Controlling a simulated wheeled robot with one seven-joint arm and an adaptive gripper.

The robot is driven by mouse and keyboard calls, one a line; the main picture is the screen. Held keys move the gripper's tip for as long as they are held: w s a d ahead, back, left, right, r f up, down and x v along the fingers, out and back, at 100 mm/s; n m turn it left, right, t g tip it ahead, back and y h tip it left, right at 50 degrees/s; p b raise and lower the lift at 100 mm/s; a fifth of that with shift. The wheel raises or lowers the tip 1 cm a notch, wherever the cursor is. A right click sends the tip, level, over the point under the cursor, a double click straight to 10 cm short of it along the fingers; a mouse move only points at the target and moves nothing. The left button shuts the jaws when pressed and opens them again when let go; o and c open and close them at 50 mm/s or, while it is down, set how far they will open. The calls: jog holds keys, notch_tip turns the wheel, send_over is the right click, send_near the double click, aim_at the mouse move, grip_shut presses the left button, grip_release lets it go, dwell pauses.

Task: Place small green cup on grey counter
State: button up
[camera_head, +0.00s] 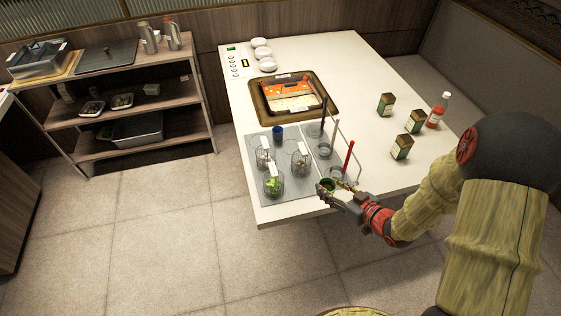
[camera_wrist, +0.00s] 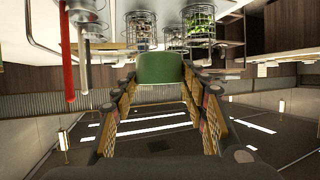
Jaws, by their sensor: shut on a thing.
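The small green cup (camera_head: 327,185) is between the fingers of my gripper (camera_head: 330,189), which is shut on it. They are near the front edge of the white table, by the right front part of the grey counter panel (camera_head: 250,148). In the wrist view, the green cup (camera_wrist: 161,68) is held between both finger pads, and the background appears upside down. I cannot tell whether the cup touches the surface below it.
A blue cup (camera_head: 278,134) and several wire holders, one with green contents (camera_head: 273,185), stand on the panel. A red-handled utensil (camera_head: 348,157) rises close to my gripper. Several green boxes (camera_head: 402,147) and a red bottle (camera_head: 438,110) stand at right.

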jog(key=shift+s+r+n+g+y, duration=0.2)
jog(key=shift+s+n+g+y, duration=0.1)
jog(key=shift+s+y, duration=0.1)
jog(key=f+b+x, duration=0.1)
jog(key=x, duration=0.4)
jog(key=f+b+x, duration=0.1)
jog(key=b+x, duration=0.1)
jog(key=x, duration=0.3)
jog(key=s+d+f+b+x, duration=0.1)
jog(key=b+x, duration=0.1)
jog(key=x, duration=0.3)
jog(key=shift+w+a+f, duration=0.15)
jog(key=shift+w+a, duration=0.05)
jog(key=shift+w, duration=0.05)
jog(key=shift+w+a+f, duration=0.1)
jog(key=shift+f, duration=0.1)
notch_tip(320, 180, down, 4)
jog(key=shift+w+a+r+b, duration=0.1)
jog(key=shift+w+r+b, duration=0.1)
jog(key=shift+b, duration=0.8)
jog(key=shift+r, duration=0.1)
